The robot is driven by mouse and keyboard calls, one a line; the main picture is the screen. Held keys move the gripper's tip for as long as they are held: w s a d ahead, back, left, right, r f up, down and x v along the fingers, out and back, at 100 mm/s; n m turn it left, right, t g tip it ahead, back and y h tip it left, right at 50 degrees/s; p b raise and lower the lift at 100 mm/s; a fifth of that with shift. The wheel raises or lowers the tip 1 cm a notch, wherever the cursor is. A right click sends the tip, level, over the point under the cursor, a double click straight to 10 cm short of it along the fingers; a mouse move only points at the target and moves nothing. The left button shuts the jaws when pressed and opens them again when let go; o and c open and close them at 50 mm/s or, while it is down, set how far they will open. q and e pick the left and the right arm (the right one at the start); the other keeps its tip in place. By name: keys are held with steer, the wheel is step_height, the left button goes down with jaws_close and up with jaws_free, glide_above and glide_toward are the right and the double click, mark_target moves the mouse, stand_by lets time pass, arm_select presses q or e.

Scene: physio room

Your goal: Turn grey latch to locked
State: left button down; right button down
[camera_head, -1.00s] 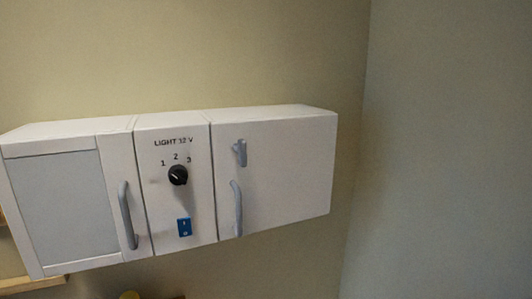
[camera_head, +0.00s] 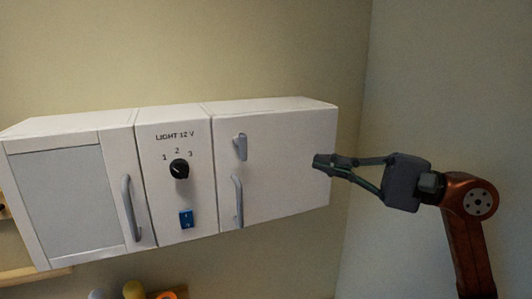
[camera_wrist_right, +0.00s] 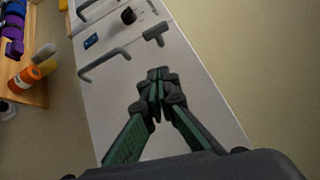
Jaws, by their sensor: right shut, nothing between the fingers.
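The grey latch (camera_head: 240,146) is on the upper left of the right-hand white cabinet door (camera_head: 285,165), above that door's grey handle (camera_head: 237,201). The latch also shows in the right wrist view (camera_wrist_right: 156,33), near the top of the door. My right gripper (camera_head: 322,161) comes in from the right, in front of the door's right edge, its fingers pointing left. It is shut and empty, apart from the latch. In the right wrist view its fingertips (camera_wrist_right: 158,75) are together over the door face. My left gripper is not in view.
The middle panel has a black knob (camera_head: 180,169) marked 1, 2, 3 and a blue switch (camera_head: 186,219). A left door with a grey handle (camera_head: 131,208) adjoins it. A wooden shelf (camera_wrist_right: 32,80) with colourful items lies below. A wall stands close at right.

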steer(key=s+r+n+h, duration=0.1)
steer(key=n+h, duration=0.1)
steer(key=p, duration=0.6)
glide_toward(240, 144)
steer(key=w+a+f, duration=0.3)
steer(key=w+a, duration=0.1)
steer(key=shift+w+a+r, duration=0.1)
steer(key=shift+a+r, duration=0.1)
steer(key=shift+d, duration=0.1)
